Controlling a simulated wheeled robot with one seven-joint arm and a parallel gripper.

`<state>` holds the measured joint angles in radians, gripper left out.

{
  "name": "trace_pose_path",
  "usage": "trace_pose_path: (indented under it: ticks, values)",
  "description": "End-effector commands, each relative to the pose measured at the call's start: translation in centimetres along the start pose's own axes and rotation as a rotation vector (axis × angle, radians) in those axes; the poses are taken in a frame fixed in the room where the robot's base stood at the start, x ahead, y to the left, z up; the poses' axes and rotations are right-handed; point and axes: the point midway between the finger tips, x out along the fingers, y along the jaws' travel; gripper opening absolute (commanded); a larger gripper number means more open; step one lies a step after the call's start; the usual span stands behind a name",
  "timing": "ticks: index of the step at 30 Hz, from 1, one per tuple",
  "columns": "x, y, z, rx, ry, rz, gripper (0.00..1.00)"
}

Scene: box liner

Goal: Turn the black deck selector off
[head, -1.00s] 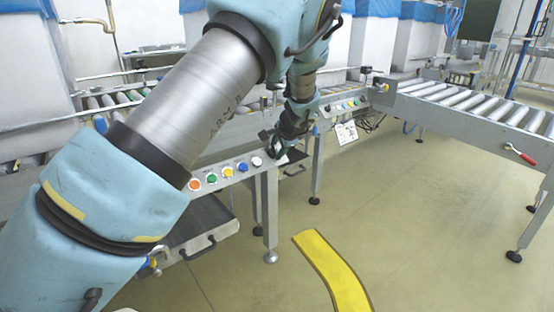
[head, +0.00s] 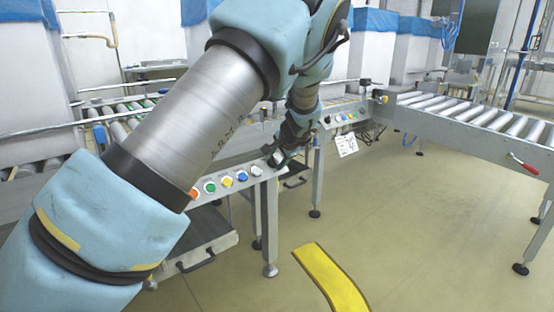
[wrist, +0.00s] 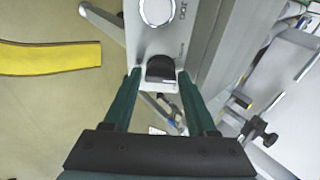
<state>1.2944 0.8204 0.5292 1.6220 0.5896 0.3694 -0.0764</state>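The black deck selector (wrist: 160,69) is a dark, rounded knob at the end of a grey control panel (wrist: 142,42) in the wrist view. My gripper (wrist: 160,72) is open, with one green finger on each side of the selector and a small gap visible on both sides. I cannot tell how deep the fingertips reach. In the head view my gripper (head: 274,156) is at the right end of the button panel, past the white button (head: 256,170). The selector is hidden there behind the gripper.
A second button panel (head: 345,116) and a roller conveyor (head: 470,108) stand to the right. A yellow floor strip (head: 332,280) crosses open floor in front.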

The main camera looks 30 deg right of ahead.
Motion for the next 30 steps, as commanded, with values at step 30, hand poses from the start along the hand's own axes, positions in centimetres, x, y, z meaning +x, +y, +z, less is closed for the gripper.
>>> trace_pose_path:
  ticks: [30]
  values:
    - [-0.50, -0.79, -0.12, 0.414, 0.002, 0.068, 0.78]
